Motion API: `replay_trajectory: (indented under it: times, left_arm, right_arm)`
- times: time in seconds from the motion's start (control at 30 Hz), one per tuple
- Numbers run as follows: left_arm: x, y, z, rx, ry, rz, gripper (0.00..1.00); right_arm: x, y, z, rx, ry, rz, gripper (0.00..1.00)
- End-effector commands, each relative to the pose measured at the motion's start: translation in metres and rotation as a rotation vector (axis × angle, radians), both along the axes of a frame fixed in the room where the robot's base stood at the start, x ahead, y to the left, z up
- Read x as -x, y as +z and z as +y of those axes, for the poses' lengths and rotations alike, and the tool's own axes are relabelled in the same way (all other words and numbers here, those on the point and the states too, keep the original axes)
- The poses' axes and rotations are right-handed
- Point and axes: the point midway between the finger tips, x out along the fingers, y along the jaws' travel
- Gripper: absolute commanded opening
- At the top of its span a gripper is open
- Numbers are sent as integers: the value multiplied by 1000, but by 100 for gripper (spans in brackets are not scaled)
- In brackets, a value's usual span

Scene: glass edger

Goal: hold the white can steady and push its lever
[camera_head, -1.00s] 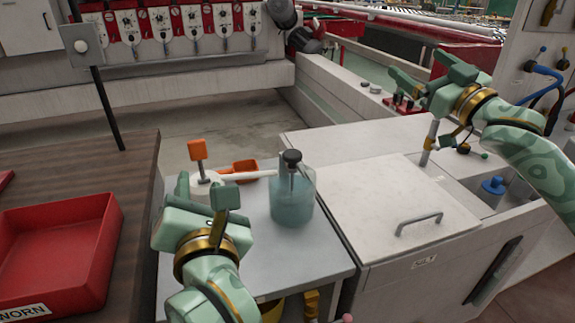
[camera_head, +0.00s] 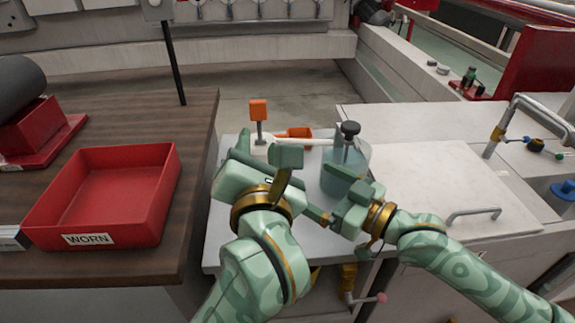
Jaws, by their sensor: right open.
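The white can (camera_head: 262,148) stands on the small grey table, its long white spout (camera_head: 310,142) pointing right. Its orange lever (camera_head: 258,110) stands upright above it. My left gripper (camera_head: 264,152) is at the can from the front, one finger on each side, and looks shut on it; the contact is hidden behind the fingers. My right gripper (camera_head: 331,193) is open and empty, pointing left in front of the glass jar, apart from the can and lever.
A bluish jar with a black knob (camera_head: 350,129) stands right of the can, partly behind my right gripper. The red bin marked WORN (camera_head: 105,200) is on the wooden bench at left. A white cabinet top (camera_head: 430,180) lies right.

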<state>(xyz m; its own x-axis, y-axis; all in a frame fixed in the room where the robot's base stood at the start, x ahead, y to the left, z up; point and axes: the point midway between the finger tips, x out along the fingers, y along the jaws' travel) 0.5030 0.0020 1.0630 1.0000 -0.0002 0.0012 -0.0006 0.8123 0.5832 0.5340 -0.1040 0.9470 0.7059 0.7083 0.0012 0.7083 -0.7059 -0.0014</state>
Motion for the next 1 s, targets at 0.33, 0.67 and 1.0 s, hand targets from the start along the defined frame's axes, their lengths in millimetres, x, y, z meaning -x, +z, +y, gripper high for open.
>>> replay_trajectory:
  times: [0.33,0.67,1.0]
  left_arm:
    - [0,0,0,0,0,0,36]
    - [0,0,0,0,0,0,36]
    - [0,0,0,0,0,0,36]
  right_arm:
    - [-59,2,59,-1,0,-1,93]
    - [-92,1,91,-1,-1,-1,93]
    - [-95,0,94,1,-2,0,93]
